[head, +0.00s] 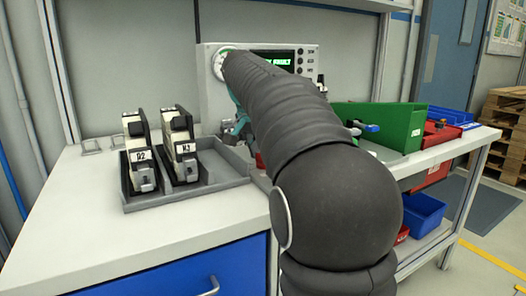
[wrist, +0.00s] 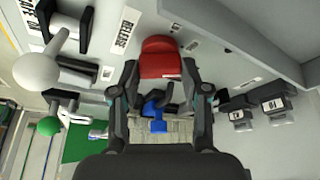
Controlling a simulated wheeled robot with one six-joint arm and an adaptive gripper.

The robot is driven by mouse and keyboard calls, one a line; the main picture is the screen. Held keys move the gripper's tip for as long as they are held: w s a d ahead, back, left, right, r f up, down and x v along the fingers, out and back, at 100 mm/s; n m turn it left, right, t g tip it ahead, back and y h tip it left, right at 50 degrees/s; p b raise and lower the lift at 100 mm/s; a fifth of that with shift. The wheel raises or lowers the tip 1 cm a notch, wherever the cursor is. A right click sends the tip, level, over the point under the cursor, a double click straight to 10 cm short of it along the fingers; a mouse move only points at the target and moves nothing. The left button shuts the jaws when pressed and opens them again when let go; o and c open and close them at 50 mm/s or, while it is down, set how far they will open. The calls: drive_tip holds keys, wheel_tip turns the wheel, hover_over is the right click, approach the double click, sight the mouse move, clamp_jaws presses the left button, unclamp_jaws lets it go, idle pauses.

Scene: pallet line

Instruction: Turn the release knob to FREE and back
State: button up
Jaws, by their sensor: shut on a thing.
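A red knob (wrist: 160,57) stands in the wrist view beside a label reading RELEASE (wrist: 124,35). My gripper (wrist: 160,72) is shut on it, with one fingertip at each side. The knob's pointer and any FREE mark cannot be made out. In the head view my arm hides most of the gripper; only teal parts show left of the arm, with a bit of red (head: 259,160) below them.
A grey tray (head: 160,204) with modules R2 (head: 138,155) and R3 (head: 181,150) lies left of my arm. A grey panel with a green-lettered display (head: 272,61) stands behind. The bench's front left is clear.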

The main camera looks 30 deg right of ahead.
idle(0.5)
drive_tip(key=o, duration=1.1)
drive_tip(key=shift+o, duration=0.2)
drive_tip(key=v, duration=1.2)
drive_tip(key=shift+d, duration=0.15)
